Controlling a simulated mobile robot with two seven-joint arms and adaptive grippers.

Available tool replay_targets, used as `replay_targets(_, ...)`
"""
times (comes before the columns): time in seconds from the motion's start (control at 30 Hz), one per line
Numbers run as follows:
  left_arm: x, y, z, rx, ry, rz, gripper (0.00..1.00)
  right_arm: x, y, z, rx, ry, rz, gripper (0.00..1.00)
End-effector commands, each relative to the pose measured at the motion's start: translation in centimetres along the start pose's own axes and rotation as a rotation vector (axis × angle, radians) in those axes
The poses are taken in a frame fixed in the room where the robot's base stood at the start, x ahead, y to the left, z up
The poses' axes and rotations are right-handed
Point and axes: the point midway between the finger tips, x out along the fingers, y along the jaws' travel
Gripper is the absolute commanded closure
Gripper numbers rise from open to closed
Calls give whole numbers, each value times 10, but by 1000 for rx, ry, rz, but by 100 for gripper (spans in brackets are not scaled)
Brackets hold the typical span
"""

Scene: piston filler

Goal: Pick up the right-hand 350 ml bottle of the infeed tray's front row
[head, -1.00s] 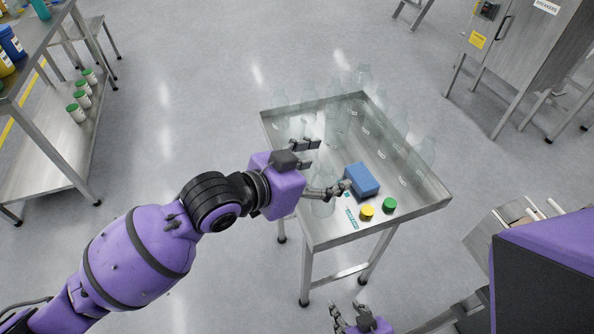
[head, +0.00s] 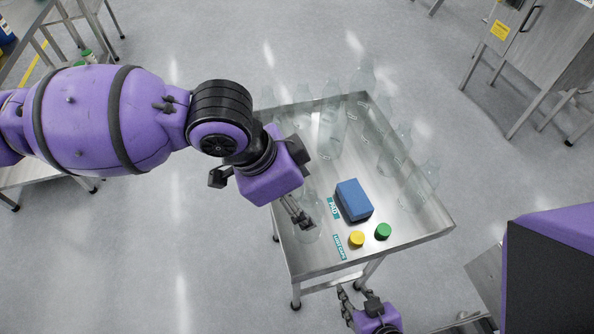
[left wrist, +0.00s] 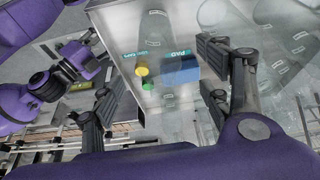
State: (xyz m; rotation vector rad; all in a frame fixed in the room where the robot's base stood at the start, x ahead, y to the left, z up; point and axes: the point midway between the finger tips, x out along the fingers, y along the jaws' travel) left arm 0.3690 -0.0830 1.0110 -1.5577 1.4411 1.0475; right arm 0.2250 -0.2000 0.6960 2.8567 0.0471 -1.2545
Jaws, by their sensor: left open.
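Clear 350 ml bottles stand on the steel infeed tray (head: 405,245), faint against the metal. One clear bottle (head: 308,232) stands near the tray's front left corner, partly covered by my left gripper (head: 303,215). In the left wrist view a clear bottle (left wrist: 168,60) shows between the parted fingers of my left gripper (left wrist: 165,100). The fingers are open; I cannot tell whether either touches the glass. Other clear bottles (head: 332,130) stand farther back and along the right side (head: 418,185). My right gripper (head: 358,295) is empty, fingers apart, in front of the tray.
A blue block (head: 353,200), a yellow cap (head: 357,239) and a green cap (head: 383,231) lie on the tray's front part, beside teal labels (head: 339,246). A steel cabinet (head: 545,60) stands at the back right.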

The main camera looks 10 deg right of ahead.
Motion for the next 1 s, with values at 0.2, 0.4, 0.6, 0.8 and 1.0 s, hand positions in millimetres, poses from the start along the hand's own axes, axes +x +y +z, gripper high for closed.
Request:
replay_targets(0.2,27,1,0,0,1,2,30,2,-5,7,14,-11,-3,60)
replay_targets(0.4,57,1,1,1,3,0,30,1,-4,6,15,-10,0,60)
replay_targets(0.6,67,1,1,3,3,-3,30,1,0,4,8,-5,5,60)
replay_targets(0.8,67,1,1,2,4,-3,37,0,3,2,-2,-1,5,60)
replay_targets(1.0,67,1,1,2,4,-3,63,0,4,2,-3,-2,5,60)
